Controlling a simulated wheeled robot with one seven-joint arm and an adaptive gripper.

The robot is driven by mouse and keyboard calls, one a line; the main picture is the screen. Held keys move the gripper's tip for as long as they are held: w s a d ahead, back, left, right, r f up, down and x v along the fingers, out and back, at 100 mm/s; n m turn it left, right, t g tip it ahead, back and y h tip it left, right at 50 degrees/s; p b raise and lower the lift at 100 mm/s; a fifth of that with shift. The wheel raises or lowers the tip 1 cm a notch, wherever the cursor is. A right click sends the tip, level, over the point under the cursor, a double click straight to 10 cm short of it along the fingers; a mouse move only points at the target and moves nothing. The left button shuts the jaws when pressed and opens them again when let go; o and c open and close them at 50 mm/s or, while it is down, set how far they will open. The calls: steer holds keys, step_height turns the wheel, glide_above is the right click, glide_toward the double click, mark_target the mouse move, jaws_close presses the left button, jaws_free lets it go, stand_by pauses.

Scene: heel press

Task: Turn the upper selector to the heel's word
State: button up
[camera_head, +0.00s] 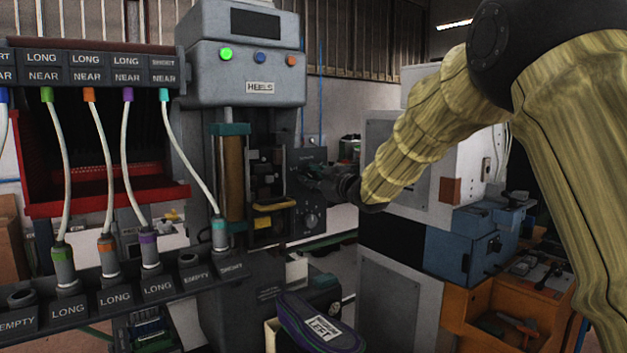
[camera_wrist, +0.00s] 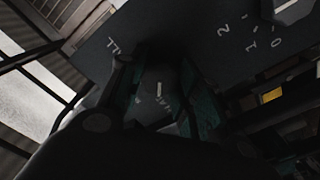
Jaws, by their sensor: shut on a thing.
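The press control panel (camera_head: 294,205) is a dark plate on the right side of the heel press. Its upper selector is mostly hidden behind my gripper (camera_head: 321,181) in the head view. In the wrist view, my gripper (camera_wrist: 164,108) has its teal-padded fingers around the upper selector (camera_wrist: 160,88), a dark knob with a white pointer mark. My gripper is shut on it. Lettering around the knob is partly covered and too blurred to read surely.
A lower selector (camera_head: 311,219) with a numbered dial sits below on the panel; it shows at the top right in the wrist view (camera_wrist: 294,10). The press (camera_head: 245,75) has a lit green button. A cable rack (camera_head: 95,67) stands left, and an orange bench (camera_head: 507,313) right.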

steer(key=shift+r, duration=0.1)
steer(key=o, duration=1)
steer(key=shift+o, duration=0.2)
steer(key=shift+d, duration=0.1)
steer(key=v, duration=1.2)
